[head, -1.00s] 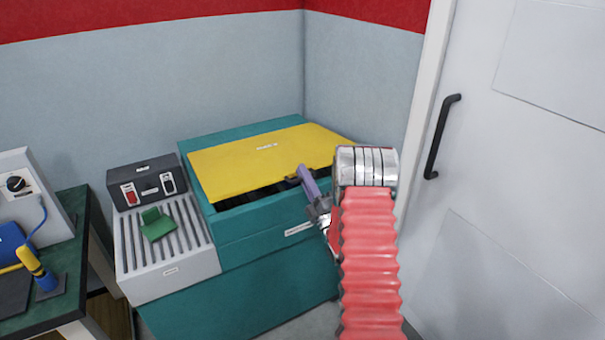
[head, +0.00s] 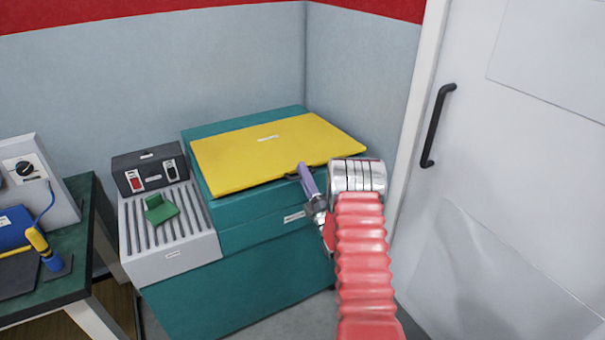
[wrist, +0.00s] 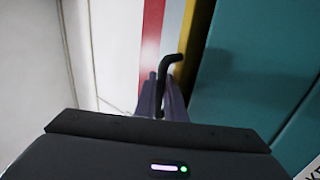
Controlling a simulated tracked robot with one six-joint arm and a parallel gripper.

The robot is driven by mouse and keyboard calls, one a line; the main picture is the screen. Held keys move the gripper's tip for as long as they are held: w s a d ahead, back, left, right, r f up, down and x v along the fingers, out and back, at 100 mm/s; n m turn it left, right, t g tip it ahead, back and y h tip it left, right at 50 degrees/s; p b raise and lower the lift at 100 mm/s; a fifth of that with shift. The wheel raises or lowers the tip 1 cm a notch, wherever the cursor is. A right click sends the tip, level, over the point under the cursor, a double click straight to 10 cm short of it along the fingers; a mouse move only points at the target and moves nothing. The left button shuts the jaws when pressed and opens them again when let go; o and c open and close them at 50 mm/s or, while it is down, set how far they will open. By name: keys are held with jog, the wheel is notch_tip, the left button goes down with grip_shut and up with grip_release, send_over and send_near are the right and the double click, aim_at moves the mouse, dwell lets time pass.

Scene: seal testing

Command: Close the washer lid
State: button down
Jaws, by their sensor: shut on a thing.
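The washer is a teal box (head: 235,281) with a yellow lid (head: 255,155) on top. The lid lies almost flat over the box, with no dark opening showing beneath its front edge in the head view. My gripper (head: 301,171) is at the lid's front right edge. In the wrist view its purple fingers (wrist: 162,100) are shut on a black bent handle (wrist: 168,66) beside the yellow lid edge (wrist: 190,50). The teal washer side (wrist: 255,70) fills the right of that view. Most of the handle is hidden in the head view.
A grey ribbed drainboard (head: 168,240) with a green piece (head: 160,209) and a dark switch box (head: 150,171) adjoins the washer's left. A green-topped bench (head: 85,255) stands farther left. A white door (head: 500,190) with a black handle (head: 436,125) is close on the right.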

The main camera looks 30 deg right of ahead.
jog(key=shift+s+d+f, duration=0.15)
jog(key=shift+f, duration=0.15)
jog(key=c, duration=2.1)
grip_release()
